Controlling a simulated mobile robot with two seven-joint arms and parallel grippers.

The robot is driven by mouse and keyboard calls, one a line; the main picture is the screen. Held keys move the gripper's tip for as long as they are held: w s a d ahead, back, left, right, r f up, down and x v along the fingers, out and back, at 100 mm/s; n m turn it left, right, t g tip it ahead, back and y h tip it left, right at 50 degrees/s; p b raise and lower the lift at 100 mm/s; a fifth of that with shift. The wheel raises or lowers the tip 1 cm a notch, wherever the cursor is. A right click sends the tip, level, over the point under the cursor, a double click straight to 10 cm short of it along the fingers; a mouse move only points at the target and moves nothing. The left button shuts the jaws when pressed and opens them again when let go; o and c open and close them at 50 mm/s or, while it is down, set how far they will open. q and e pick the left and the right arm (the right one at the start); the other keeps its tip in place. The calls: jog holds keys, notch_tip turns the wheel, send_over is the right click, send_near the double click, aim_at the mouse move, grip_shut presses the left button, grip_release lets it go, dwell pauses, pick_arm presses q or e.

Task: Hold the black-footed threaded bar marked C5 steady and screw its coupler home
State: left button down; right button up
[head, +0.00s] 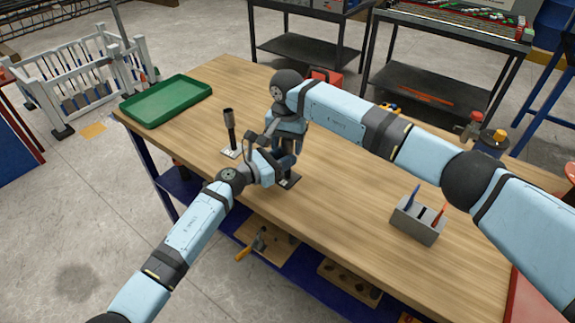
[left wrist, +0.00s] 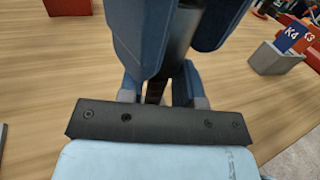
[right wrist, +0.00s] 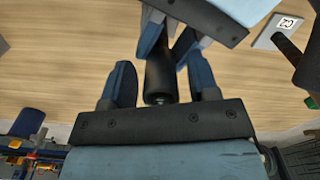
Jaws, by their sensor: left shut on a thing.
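My left gripper (head: 277,164) is shut on this bar. My right gripper (head: 288,145) is over it, its blue fingers apart on either side of the dark coupler (right wrist: 159,75), with narrow gaps in the right wrist view. The left gripper's fingers are just beyond the coupler there. A second dark bar (head: 231,128) stands upright on its own plate (head: 231,151) to the left; its tag appears to read C2 in the right wrist view (right wrist: 289,24).
A green tray (head: 165,100) lies at the table's left end. A grey holder (head: 416,222) with blue and red pieces, tagged K4 and K3, stands on the right. A red box (head: 326,75) is at the back edge. The wooden table (head: 330,205) is clear in front.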

jog(key=c, duration=0.9)
jog(key=shift+o, duration=0.3)
jog(key=m, duration=0.4)
jog(key=o, duration=1)
jog(key=shift+a, duration=0.1)
jog(key=shift+r, duration=2.3)
jog(key=shift+o, duration=0.3)
